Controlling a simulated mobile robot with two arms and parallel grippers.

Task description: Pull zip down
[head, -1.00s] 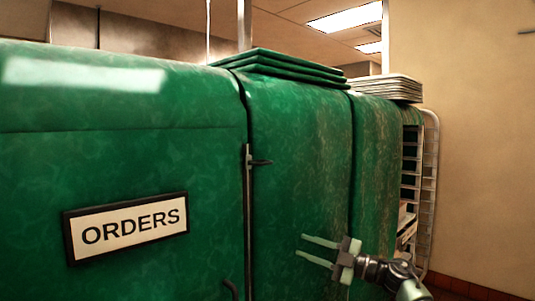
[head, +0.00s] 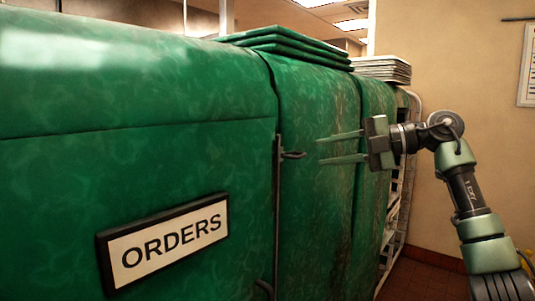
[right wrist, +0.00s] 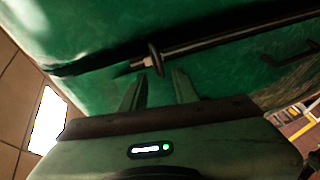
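A green marbled cover (head: 160,160) has a vertical dark zip track (head: 277,210) running down it. A small dark zip pull (head: 293,155) sticks out to the right near the track's top. My right gripper (head: 319,150) is open and empty, its two pale green fingers pointing left at the pull, with a small gap between. In the right wrist view, the pull (right wrist: 155,58) lies just beyond the open fingertips, close to the line between them, and the track (right wrist: 225,37) runs off to the right. My left gripper is not in view.
An ORDERS sign (head: 165,243) is on the cover left of the zip. A dark hook (head: 264,288) is low beside the track. Folded green sheets (head: 285,45) and stacked trays (head: 382,69) lie on top. A metal rack (head: 405,180) stands behind at right.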

